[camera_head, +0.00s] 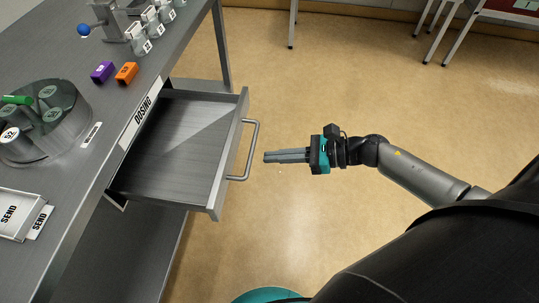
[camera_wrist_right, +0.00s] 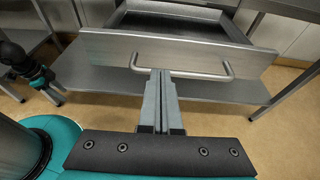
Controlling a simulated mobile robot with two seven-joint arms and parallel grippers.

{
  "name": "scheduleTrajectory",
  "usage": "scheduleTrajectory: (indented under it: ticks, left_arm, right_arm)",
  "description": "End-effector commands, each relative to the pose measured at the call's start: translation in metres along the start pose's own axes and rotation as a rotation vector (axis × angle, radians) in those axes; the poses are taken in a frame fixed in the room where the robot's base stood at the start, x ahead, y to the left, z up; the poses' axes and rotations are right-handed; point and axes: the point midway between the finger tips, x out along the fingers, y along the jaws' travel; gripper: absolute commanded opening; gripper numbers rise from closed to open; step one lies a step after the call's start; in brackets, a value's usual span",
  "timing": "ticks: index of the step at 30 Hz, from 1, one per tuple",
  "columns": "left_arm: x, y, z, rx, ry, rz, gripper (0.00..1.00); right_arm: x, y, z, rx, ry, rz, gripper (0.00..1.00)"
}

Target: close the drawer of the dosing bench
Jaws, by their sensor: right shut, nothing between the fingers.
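The drawer (camera_head: 185,150) of the dosing bench (camera_head: 75,165) stands open and looks empty, sticking out from under the bench top. Its front panel (camera_wrist_right: 110,48) carries a bar handle (camera_head: 254,140), which shows in the right wrist view too (camera_wrist_right: 200,76). My right gripper (camera_head: 266,157) is shut and empty, its fingers pointing at the handle. The fingertips (camera_wrist_right: 161,72) overlap the handle bar in the wrist view; in the head view a small gap shows beside it. My left gripper (camera_wrist_right: 48,88) appears small at the left of the wrist view; its fingers are unclear.
A lower shelf (camera_head: 120,250) lies under the drawer. The floor (camera_head: 300,80) around my right gripper is clear.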

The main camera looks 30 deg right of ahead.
Motion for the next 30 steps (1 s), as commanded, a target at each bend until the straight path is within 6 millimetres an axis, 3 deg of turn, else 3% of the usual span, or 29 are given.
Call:
scheduleTrajectory:
  ticks: [6, 12, 30]
  left_arm:
    - [-0.003, 0.005, -0.011, -0.002, 0.004, 0.006, 0.45]
    - [-0.007, 0.008, -0.018, -0.003, 0.004, 0.010, 0.45]
    - [-0.009, 0.009, -0.021, -0.003, 0.004, 0.011, 0.45]
  right_arm:
    - [0.042, -0.001, 0.001, 0.002, -0.006, -0.003, 0.00]
    - [0.070, -0.001, 0.000, 0.005, -0.003, -0.004, 0.00]
    - [0.082, -0.001, 0.001, 0.005, -0.002, -0.004, 0.00]
